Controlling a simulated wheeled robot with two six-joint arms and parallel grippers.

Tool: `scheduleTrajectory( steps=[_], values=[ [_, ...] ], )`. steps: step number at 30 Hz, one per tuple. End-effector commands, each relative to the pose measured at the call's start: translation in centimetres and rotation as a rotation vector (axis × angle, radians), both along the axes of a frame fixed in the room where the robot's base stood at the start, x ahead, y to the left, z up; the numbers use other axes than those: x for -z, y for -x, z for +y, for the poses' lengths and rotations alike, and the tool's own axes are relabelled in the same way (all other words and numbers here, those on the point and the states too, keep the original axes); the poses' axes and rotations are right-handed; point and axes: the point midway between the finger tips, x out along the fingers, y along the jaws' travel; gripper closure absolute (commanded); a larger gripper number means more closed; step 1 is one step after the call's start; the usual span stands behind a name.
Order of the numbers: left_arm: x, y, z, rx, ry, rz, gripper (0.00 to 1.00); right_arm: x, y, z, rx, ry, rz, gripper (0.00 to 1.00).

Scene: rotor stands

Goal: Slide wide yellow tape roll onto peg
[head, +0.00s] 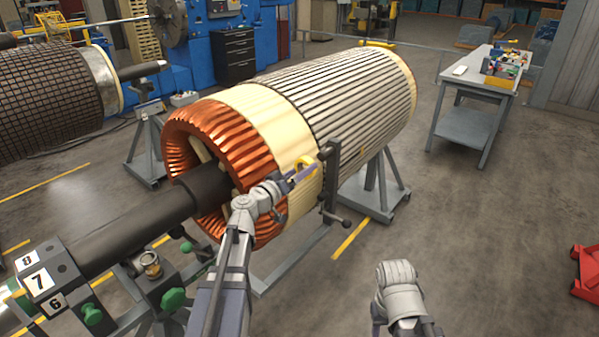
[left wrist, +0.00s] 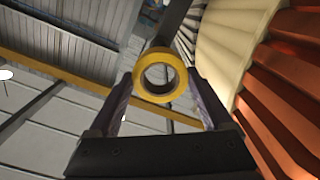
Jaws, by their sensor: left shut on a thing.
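The yellow tape roll (left wrist: 160,98) is held between the two fingers of my left gripper (head: 298,174), its open hole facing the left wrist camera. In the head view the roll (head: 307,164) is small and partly covered by the fingers. A dark upright bracket (head: 331,182) stands just right of the roll, beside the rotor. In the left wrist view a dark bar (left wrist: 176,22) runs up behind the roll. I cannot make out a separate peg, nor whether the roll touches the bracket. My right gripper's fingers do not show.
The large rotor (head: 350,95) with copper end windings (head: 205,118) lies close behind my left gripper. A black shaft (head: 130,222) and a numbered block (head: 40,281) are at the left. A grey workbench (head: 476,82) stands at the back right. Open floor lies at the right.

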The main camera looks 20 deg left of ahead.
Motion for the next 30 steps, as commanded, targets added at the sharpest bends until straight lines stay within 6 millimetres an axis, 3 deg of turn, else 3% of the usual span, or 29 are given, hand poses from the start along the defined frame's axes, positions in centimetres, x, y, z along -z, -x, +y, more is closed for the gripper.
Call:
scheduleTrajectory(
  steps=[20,30],
  values=[
    [0.0,-4.4,-1.6,0.003,0.000,0.001,0.65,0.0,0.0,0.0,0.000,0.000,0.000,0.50],
    [0.0,-4.3,-1.6,0.001,0.000,0.000,0.65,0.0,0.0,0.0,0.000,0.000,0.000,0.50]
  ],
)
